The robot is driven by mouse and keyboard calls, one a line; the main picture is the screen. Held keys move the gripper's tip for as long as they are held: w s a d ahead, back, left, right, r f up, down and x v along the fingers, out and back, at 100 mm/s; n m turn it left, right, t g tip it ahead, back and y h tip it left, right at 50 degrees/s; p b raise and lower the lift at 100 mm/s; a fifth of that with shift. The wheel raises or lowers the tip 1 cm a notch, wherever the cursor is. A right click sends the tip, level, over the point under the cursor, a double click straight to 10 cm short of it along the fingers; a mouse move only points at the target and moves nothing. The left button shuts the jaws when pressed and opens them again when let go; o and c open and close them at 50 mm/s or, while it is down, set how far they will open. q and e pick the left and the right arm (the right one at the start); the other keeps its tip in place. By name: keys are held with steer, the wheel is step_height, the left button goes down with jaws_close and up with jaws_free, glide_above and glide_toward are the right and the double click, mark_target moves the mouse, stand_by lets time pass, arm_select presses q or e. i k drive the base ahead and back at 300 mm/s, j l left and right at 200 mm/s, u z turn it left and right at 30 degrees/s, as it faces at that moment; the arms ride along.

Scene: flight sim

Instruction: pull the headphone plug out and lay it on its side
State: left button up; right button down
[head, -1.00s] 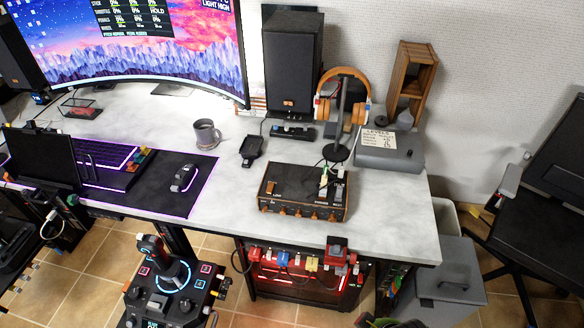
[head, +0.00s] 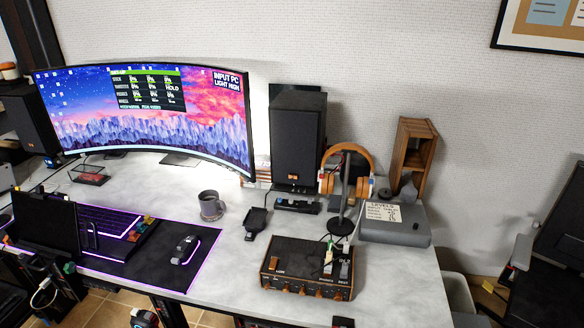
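Orange headphones (head: 362,158) hang on a dark stand (head: 342,215) near the back right of the desk. A brown and black audio box (head: 300,275) with a row of knobs sits at the desk's front edge. A small pale green and white piece, which looks like the headphone plug (head: 328,258), stands upright at the box's top right. A thin dark cable runs from it towards the stand. Whether it is seated in a socket is too small to tell. Neither of my grippers shows.
A grey box with a paper label (head: 395,223) stands right of the stand. A black speaker (head: 298,140), a grey mug (head: 210,205) and a dark phone holder (head: 256,222) stand behind and left. A mouse (head: 184,249) lies on the black mat. Bare desk lies between mat and audio box.

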mark_target(330, 254)
steer(key=l+u, duration=0.5)
steer(key=l, duration=0.35)
steer(key=l+u, duration=0.45)
steer(key=l, duration=0.45)
steer(key=k, duration=0.05)
